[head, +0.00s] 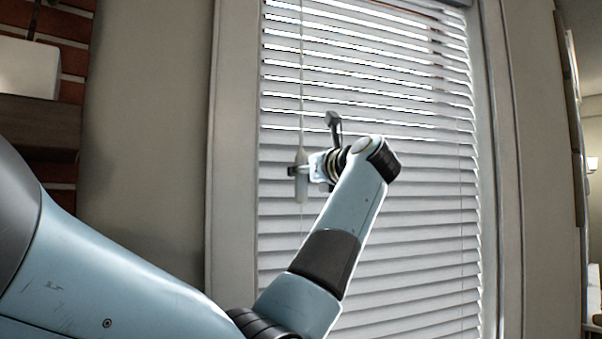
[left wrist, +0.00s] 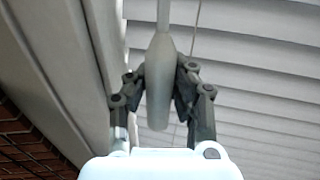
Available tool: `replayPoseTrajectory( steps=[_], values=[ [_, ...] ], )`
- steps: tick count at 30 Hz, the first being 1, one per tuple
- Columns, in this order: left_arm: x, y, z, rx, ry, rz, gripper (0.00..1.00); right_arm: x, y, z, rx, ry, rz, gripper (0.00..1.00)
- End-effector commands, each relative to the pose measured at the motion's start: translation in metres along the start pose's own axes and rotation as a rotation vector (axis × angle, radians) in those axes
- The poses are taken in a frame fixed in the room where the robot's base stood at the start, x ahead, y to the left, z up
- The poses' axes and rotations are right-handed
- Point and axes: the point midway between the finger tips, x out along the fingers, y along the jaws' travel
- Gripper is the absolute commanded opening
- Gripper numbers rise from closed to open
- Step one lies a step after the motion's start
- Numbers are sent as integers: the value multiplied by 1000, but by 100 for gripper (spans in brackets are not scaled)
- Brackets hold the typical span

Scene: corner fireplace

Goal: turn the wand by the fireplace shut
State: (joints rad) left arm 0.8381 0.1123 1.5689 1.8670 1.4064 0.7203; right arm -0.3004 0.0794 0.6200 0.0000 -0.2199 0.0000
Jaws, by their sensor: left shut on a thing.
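The blind's wand hangs in front of the left side of the white slatted blind (head: 400,230). It is a thin rod with a thicker pale grey handle (head: 301,186) at its lower end. My left gripper (head: 297,170) is shut on this handle. In the left wrist view the wand handle (left wrist: 159,85) stands upright between the two dark fingers of my left gripper (left wrist: 160,88), its lower tip hanging below the fingertips. The slats are tilted, with bright gaps between the upper ones; the lower ones look closer together. My right gripper is not in view.
The pale window frame (head: 226,170) runs up just left of the wand. A brick wall (head: 66,60) and a dark wooden shelf (head: 40,122) with a white object (head: 28,68) are at the far left. The blind lies close behind the gripper.

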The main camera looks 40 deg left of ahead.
Motion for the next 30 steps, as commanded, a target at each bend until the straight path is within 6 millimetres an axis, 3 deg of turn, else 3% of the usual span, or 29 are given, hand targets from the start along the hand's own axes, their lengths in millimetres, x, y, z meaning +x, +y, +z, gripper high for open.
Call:
replayPoseTrajectory(
  steps=[8, 18, 30],
  values=[
    [0, 0, -1, 0, 1, 3, 0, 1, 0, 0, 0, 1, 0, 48],
    [0, -1, -5, 1, 4, 210, 0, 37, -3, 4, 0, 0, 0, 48],
    [-1, 0, -2, 1, 4, 250, 0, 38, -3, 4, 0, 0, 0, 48]
  ],
)
